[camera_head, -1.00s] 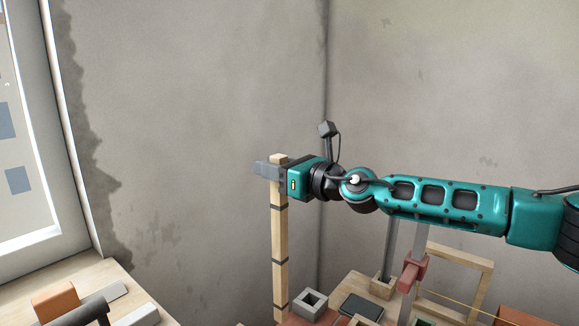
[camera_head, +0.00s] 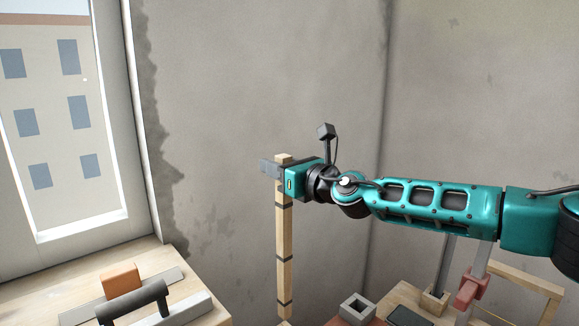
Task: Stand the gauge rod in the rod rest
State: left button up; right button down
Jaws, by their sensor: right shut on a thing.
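The gauge rod (camera_head: 285,255) is a long pale wooden square bar with dark bands. It hangs upright in front of the wall, and its lower end is near the bottom edge of the view. My right gripper (camera_head: 276,168) is shut on the rod close to its top. Its grey fingers stick out past the rod on the left. A grey hollow square block (camera_head: 357,308) and a wooden block (camera_head: 435,299) with a grey bar standing in it are at the lower right, apart from the rod. I cannot tell which is the rod rest. My left gripper is not in view.
A wooden bench (camera_head: 40,292) at lower left holds an orange block (camera_head: 121,279), a dark rounded handle (camera_head: 133,302) and grey flat pieces. A red clamp (camera_head: 470,290) and a wooden frame (camera_head: 525,282) are at lower right. A window is at left.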

aim_at(277, 195)
jog(key=shift+w+a, duration=0.1)
jog(key=shift+a, duration=0.05)
jog(key=shift+f, duration=0.15)
jog(key=shift+f+b, duration=1.7)
jog(key=shift+f, duration=0.65)
jog(key=shift+f, duration=0.1)
jog(key=shift+f, duration=0.55)
jog(key=shift+f, duration=0.2)
